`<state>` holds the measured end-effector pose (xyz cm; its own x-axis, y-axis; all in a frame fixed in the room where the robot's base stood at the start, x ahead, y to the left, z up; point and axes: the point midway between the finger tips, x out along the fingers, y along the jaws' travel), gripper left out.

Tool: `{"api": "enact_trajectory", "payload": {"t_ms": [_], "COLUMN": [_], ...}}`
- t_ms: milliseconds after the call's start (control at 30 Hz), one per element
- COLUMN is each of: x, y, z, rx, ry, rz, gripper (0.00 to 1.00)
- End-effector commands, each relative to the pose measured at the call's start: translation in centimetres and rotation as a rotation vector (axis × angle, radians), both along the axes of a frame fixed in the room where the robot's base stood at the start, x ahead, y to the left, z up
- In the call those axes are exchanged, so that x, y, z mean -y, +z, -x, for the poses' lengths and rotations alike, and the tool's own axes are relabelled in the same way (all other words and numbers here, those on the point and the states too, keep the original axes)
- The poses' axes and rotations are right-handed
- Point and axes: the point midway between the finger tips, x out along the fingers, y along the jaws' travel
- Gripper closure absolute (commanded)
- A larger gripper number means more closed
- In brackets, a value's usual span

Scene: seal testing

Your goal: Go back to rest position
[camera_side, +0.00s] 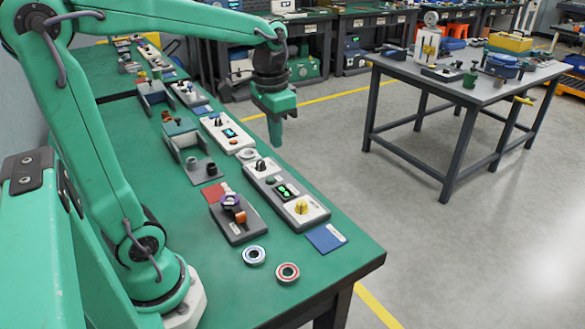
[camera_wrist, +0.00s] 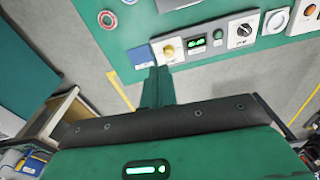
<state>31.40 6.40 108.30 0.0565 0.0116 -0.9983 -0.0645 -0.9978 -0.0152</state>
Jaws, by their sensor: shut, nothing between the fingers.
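My gripper (camera_side: 275,128) is green and hangs from the black wrist, pointing down, in the side view. It is in the air near the right long edge of the green bench (camera_side: 335,262), above and behind the box with the yellow knob (camera_side: 301,207). Its fingers are together and hold nothing. In the wrist view my gripper (camera_wrist: 158,75) shows as a narrow green shape in the middle. The box with the yellow knob (camera_wrist: 168,50) and lit green display lies beyond it. My arm arches over from the left.
Several devices stand in rows on the bench, including a grey block with a purple knob (camera_side: 232,203). A blue-ringed part (camera_side: 253,255) and a red-ringed part (camera_side: 287,272) lie near the front. A grey table (camera_side: 455,92) stands apart at right. Open floor lies between.

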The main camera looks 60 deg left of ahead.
Motion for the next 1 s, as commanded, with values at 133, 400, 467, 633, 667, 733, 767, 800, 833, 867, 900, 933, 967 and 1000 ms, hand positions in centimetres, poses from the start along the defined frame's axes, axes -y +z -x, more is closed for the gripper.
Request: {"api": "enact_trajectory", "payload": {"t_ms": [133, 400, 467, 633, 667, 733, 767, 800, 833, 867, 900, 933, 967, 1000], "x": [1.6, 3.9, 4.4, 5.5, 5.6, 6.0, 6.1, 6.2, 6.2, 6.3, 6.4, 6.4, 6.4, 6.4], "y": [0.6, 0.8, 0.7, 0.3, 0.1, -0.1, -0.1, -0.2, -0.3, -0.3, -0.4, -0.4, -0.4, -0.5], "z": [1.8, 5.0, 5.7, 7.4, 7.7, 8.2, 8.3, 8.6, 8.7, 8.8, 8.8, 8.9, 8.9, 9.0], "rx": [0.084, 0.232, 0.265, 0.352, 0.363, 0.391, 0.399, 0.410, 0.416, 0.423, 0.430, 0.433, 0.434, 0.436], "ry": [0.008, 0.029, 0.033, 0.047, 0.048, 0.051, 0.053, 0.056, 0.057, 0.057, 0.058, 0.059, 0.059, 0.059], "rz": [-0.010, -0.010, -0.007, 0.008, 0.010, 0.016, 0.019, 0.022, 0.023, 0.025, 0.027, 0.028, 0.029, 0.029], "gripper": [1.00, 1.00, 1.00, 1.00, 1.00, 1.00, 1.00, 1.00, 1.00, 1.00, 1.00, 1.00, 1.00, 1.00]}}
